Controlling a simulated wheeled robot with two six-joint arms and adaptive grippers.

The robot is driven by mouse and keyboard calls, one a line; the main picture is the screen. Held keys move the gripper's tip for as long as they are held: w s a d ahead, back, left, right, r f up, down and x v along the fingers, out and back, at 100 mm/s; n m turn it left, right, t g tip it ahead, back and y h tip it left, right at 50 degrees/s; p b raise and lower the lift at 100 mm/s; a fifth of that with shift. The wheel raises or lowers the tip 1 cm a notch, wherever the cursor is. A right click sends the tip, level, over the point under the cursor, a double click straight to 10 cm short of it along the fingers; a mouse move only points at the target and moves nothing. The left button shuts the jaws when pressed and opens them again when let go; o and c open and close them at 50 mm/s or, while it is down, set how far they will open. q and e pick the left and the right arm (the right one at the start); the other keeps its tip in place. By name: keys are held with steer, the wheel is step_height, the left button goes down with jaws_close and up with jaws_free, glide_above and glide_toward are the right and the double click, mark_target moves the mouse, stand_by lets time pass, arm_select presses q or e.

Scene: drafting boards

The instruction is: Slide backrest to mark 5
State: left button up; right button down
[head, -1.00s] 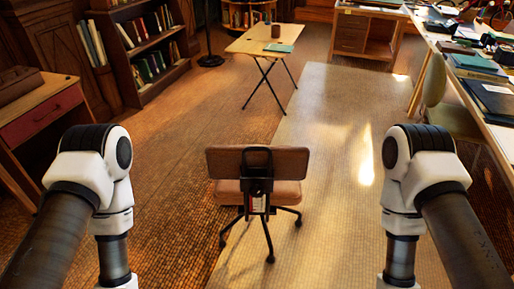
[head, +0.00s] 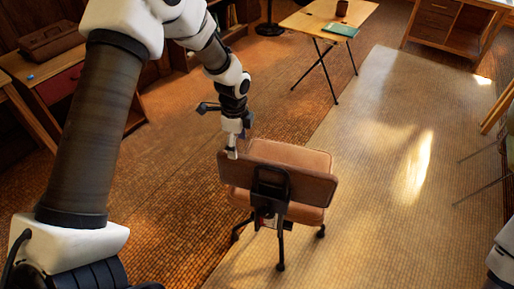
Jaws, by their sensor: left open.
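The brown chair's backrest (head: 312,186) is a wide padded panel on a black upright bracket (head: 271,186). Below the bracket is a small white and red label (head: 266,218), too small to read, so no mark 5 can be made out. My left gripper (head: 238,146) is open at the upper left corner of the backrest, pointing down. I cannot tell whether it touches the backrest. My right gripper is out of view; only part of my right arm shows at the lower right edge.
A folding table (head: 312,23) with a green book (head: 340,29) and a dark mug (head: 342,8) stands behind the chair. A wooden desk (head: 440,20) is at the top right. A side table with a red drawer (head: 62,87) is at left. The floor around the chair is clear.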

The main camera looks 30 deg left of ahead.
mark_target(238, 161)
arm_select(q)
step_height(238, 161, down, 8)
steer(key=shift+r, duration=0.1)
steer(key=shift+s, duration=0.1)
steer(key=shift+c, duration=0.3)
jaws_close()
steer(key=r+p, duration=0.6)
steer(key=r, duration=0.2)
steer(key=shift+w+r, duration=0.1)
steer(key=shift+w, duration=0.1)
steer(key=shift+s+r, duration=0.15)
steer(key=shift+r, duration=0.2)
steer(key=shift+f, duration=0.2)
